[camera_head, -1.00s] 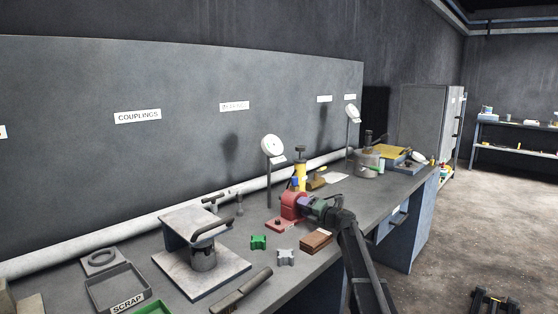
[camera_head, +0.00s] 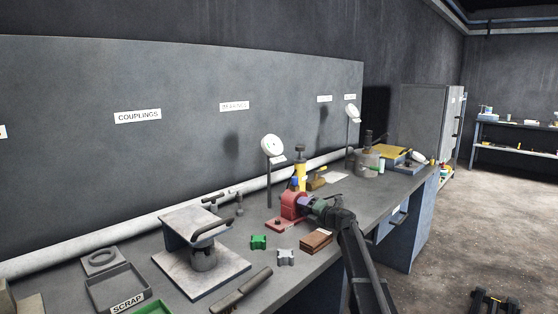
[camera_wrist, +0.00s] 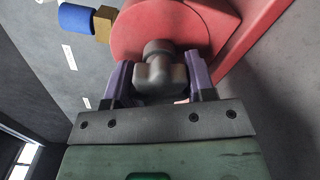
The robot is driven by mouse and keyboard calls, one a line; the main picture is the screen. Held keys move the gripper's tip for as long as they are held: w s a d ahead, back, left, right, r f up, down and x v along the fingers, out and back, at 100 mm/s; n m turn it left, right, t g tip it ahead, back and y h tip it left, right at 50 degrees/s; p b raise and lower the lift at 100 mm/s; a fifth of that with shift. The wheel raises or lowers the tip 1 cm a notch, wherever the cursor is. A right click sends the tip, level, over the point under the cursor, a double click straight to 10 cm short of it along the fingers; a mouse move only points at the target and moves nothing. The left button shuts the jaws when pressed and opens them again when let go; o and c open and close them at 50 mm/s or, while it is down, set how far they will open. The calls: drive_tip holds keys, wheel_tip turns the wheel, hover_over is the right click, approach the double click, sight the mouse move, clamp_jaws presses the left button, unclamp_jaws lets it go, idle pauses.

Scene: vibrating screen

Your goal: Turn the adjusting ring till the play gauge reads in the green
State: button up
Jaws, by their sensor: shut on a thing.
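A red bearing housing (camera_head: 292,206) stands on the bench, and its round face (camera_wrist: 165,28) fills the top of the wrist view. A grey lobed part (camera_wrist: 160,72), apparently the adjusting ring, sticks out of that face. My gripper (camera_wrist: 160,82) has its purple fingers closed on either side of the grey part. In the head view my gripper (camera_head: 305,202) reaches the housing from the right and hides the grey part. A white round gauge (camera_head: 270,147) stands on a post behind the housing; its reading is too small to tell.
A green block (camera_head: 258,242), a grey block (camera_head: 286,257) and a brown block (camera_head: 316,240) lie in front of the housing. A yellow bottle (camera_head: 300,177) stands behind it. A second gauge (camera_head: 352,113) is farther right. A press-like stand (camera_head: 203,262) is at left.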

drive_tip(key=o, duration=0.5)
drive_tip(key=shift+s+d, duration=0.1)
drive_tip(key=shift+v, duration=2.9)
drive_tip(key=shift+o, duration=0.4)
drive_tip(key=shift+o, duration=1)
